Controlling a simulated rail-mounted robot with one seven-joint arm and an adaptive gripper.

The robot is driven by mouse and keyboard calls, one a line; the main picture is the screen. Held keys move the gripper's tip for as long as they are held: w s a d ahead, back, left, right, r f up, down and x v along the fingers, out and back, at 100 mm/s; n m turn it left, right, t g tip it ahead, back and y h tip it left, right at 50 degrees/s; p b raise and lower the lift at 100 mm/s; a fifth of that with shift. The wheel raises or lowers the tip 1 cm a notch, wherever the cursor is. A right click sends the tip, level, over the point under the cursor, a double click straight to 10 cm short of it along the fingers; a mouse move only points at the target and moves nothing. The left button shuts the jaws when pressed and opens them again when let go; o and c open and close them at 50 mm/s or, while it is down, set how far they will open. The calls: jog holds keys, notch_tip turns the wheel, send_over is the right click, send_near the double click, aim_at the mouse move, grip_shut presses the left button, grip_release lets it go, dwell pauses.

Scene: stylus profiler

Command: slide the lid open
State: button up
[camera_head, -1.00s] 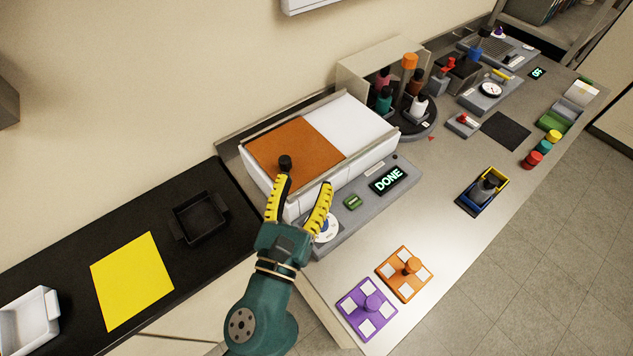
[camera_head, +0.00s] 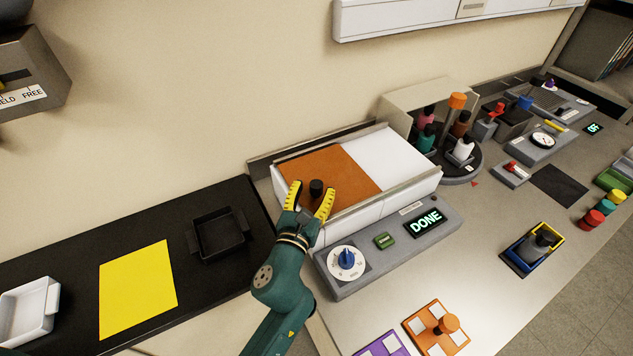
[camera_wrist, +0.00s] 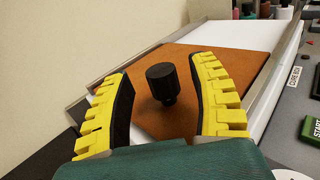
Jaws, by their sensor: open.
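The orange-brown lid (camera_head: 345,172) covers the left part of the white box (camera_head: 390,196) and carries a black knob (camera_head: 316,187). The lid (camera_wrist: 185,62) and the knob (camera_wrist: 162,84) also show in the wrist view. My gripper (camera_head: 311,188) is open, with its yellow fingers on either side of the knob. In the wrist view the knob stands between the fingers with a gap on each side. I cannot tell whether a finger touches it lower down.
A grey panel with a blue dial (camera_head: 346,258) and a lit "DONE" display (camera_head: 427,222) lies in front of the box. A carousel of bottles (camera_head: 458,160) stands at right. A black tray (camera_head: 219,235) and a yellow sheet (camera_head: 138,288) lie at left.

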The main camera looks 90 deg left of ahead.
jog(key=shift+x, duration=1.3)
jog(key=shift+c, duration=0.3)
